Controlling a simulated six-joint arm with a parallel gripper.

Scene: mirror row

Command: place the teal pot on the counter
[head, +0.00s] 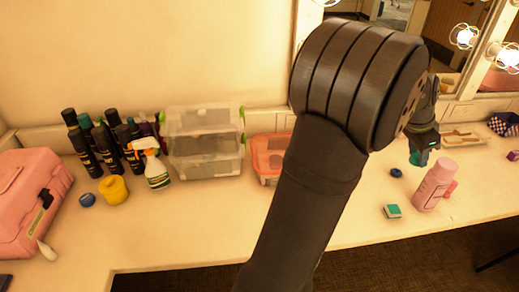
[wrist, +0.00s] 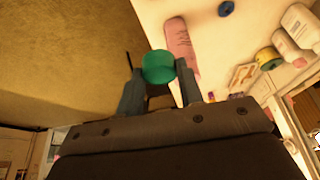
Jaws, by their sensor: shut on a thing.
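The teal pot (head: 420,158) is small and round, and hangs at the tip of my gripper (head: 424,143) on the right in the head view. In the wrist view, the pot (wrist: 158,66) sits between the two fingertips of my gripper (wrist: 160,72), which is shut on it. The cream counter (head: 340,231) runs along the wall and mirrors. The pot appears above it, behind the pink bottle; the exact gap is hard to tell. My arm hides the middle of the counter in the head view.
Left are clear bins (head: 203,145), a spray bottle (head: 154,167), dark bottles and a pink case (head: 25,200). Bare counter lies in front right.

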